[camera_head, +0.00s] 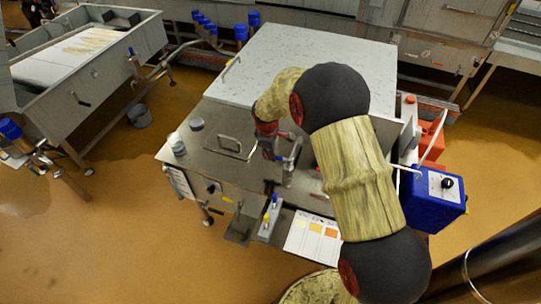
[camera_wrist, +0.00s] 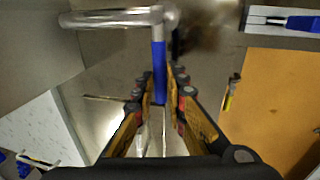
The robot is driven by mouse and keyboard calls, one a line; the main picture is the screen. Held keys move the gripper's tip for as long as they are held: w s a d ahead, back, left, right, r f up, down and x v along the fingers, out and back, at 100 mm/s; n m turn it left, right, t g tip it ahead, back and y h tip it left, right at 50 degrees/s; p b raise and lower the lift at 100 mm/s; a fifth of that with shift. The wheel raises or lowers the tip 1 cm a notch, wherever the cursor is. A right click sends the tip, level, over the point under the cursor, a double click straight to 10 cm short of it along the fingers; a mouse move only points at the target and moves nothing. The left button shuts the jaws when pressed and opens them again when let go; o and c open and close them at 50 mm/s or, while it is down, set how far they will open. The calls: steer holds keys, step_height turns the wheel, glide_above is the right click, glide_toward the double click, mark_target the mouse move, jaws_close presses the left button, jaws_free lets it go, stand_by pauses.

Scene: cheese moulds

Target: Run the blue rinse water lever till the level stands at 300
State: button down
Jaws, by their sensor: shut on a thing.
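The blue lever (camera_wrist: 159,70) shows in the wrist view as a straight blue sleeve below the end of a bent metal pipe (camera_wrist: 108,18). My gripper (camera_wrist: 163,84) is shut on it, one finger on each side; the lower part of the lever is between the fingers. In the head view my gripper (camera_head: 268,141) is over the front of the steel vat, beside upright metal pipework (camera_head: 288,166). The lever itself is hard to make out there, partly behind my gripper. No level scale or the number 300 can be read in either view.
The steel vat has a large pale lid (camera_head: 305,58) and a wire handle (camera_head: 230,147). A card with yellow and orange patches (camera_head: 312,236) lies at its front. A blue box with a black knob (camera_head: 432,200) is at the right. The orange floor on the left is mostly clear.

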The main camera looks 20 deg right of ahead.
steer(key=shift+w+d+m, duration=0.1)
steer(key=shift+w+m, duration=0.15)
steer(key=shift+m, duration=0.05)
steer(key=c, duration=1.9)
jaws_free()
steer(key=shift+o, duration=0.5)
step_height(320, 180, up, 12)
steer(key=s+a, duration=0.1)
steer(key=s, duration=0.1)
steer(key=shift+a+f, duration=0.15)
steer(key=shift+a, duration=0.05)
